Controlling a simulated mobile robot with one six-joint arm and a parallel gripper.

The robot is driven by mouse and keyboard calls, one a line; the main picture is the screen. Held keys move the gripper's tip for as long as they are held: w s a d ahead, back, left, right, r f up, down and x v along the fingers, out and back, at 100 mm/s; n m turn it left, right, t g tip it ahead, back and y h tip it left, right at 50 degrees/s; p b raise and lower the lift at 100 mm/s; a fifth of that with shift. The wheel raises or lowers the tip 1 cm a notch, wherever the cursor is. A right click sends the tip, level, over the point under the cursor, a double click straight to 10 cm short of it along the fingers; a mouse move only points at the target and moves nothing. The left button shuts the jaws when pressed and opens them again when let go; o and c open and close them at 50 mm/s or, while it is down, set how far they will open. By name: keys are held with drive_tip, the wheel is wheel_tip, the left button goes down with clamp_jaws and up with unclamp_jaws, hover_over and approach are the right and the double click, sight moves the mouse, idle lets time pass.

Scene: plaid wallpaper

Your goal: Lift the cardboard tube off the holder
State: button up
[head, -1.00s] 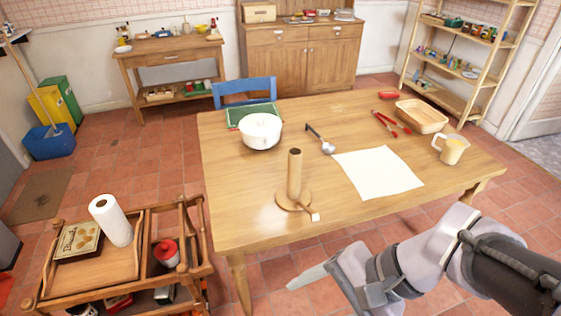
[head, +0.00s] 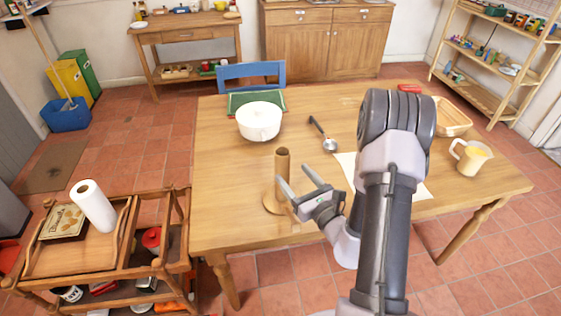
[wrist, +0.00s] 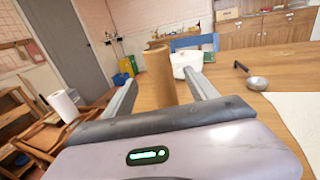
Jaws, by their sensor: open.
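The brown cardboard tube (head: 282,170) stands upright on the round wooden base of the holder (head: 272,204), near the front edge of the table. My gripper (head: 300,178) is open, with its two fingers pointing toward the tube from the front right. In the wrist view the tube (wrist: 159,75) rises between the two fingers (wrist: 162,92), apparently just beyond their tips, and its top end is in sight. No contact with the tube can be made out. The lower part of the tube and the holder are hidden by my gripper in the wrist view.
A white pot (head: 259,121) stands behind the tube, beside a ladle (head: 325,138). A white paper sheet (head: 345,166) lies to the right, partly behind my arm. A yellow-filled jug (head: 470,158) and a basket (head: 453,118) are farther right. A wooden cart (head: 60,262) stands left.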

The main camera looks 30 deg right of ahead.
drive_tip(key=w, duration=1)
drive_tip(key=shift+a+b, duration=0.2)
drive_tip(key=shift+b, duration=0.1)
drive_tip(key=c, duration=1.4)
wheel_tip(320, 180, up, 20)
drive_tip(key=p, duration=1.6)
